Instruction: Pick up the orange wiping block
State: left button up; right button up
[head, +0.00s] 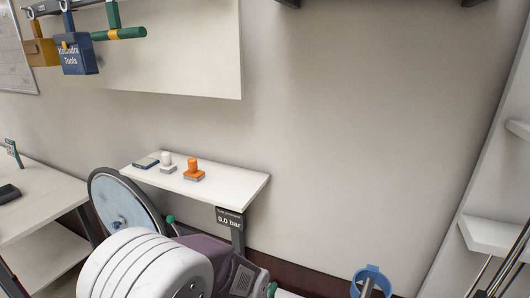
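The orange wiping block (193,168) stands upright on a small white shelf table (232,185) by the wall. It has a raised orange knob on a wider base with a greyish underside. A similar white block (167,162) stands just to its left, apart from it. Neither of my grippers shows in the head view, and nothing touches the orange block.
A flat dark-green item (146,162) lies at the table's left end. A blue container (371,281) is lower right. The table's right end is clear.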

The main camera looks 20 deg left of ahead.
aim_at(193, 173)
jog(key=u, duration=1.5)
jog(key=z, duration=2.2)
jog(key=u, duration=2.2)
jog(key=i+j+z, duration=0.2)
jog(key=j, duration=0.15)
jog(key=i+j+z, duration=0.2)
jog(key=j, duration=0.2)
jog(key=i+j+z, duration=0.2)
jog(key=j, duration=0.25)
jog(key=j+z, duration=0.15)
jog(key=j, duration=0.25)
jog(key=i+j+z, duration=0.2)
jog(key=j, duration=0.25)
jog(key=k, duration=0.1)
